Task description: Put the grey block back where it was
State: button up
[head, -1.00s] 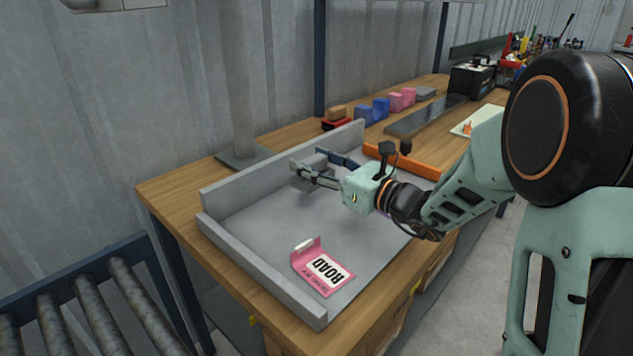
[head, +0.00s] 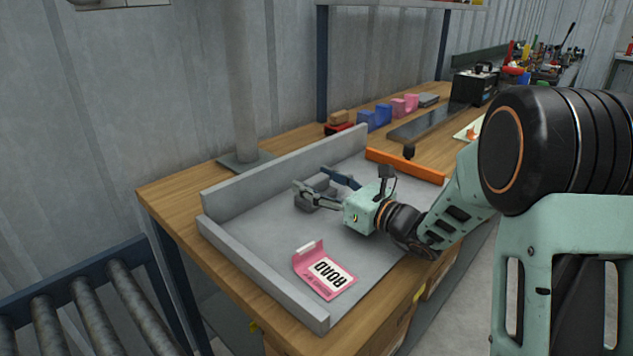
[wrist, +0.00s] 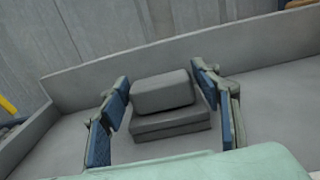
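A grey block (wrist: 162,91) with a smooth rounded top lies on a wider, darker grey piece (wrist: 170,124) on the grey tray floor. I cannot tell whether the two are joined. In the head view the grey shape (head: 316,196) shows partly behind my gripper's fingers, near the tray's back wall. My gripper (head: 325,183) is open, with one finger on each side of the block. In the wrist view its blue-padded fingers (wrist: 163,108) stand apart from the block, with gaps on both sides.
The grey tray (head: 262,285) has raised back and left walls. A pink ROAD card holder (head: 324,275) lies at its front and an orange bar (head: 405,166) at its right.

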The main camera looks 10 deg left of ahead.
jog(key=shift+o, duration=0.5)
jog(key=shift+r, duration=0.1)
jog(key=shift+r, duration=0.15)
jog(key=p+v, duration=0.2)
jog(key=v, duration=1)
jog(key=shift+s, duration=0.1)
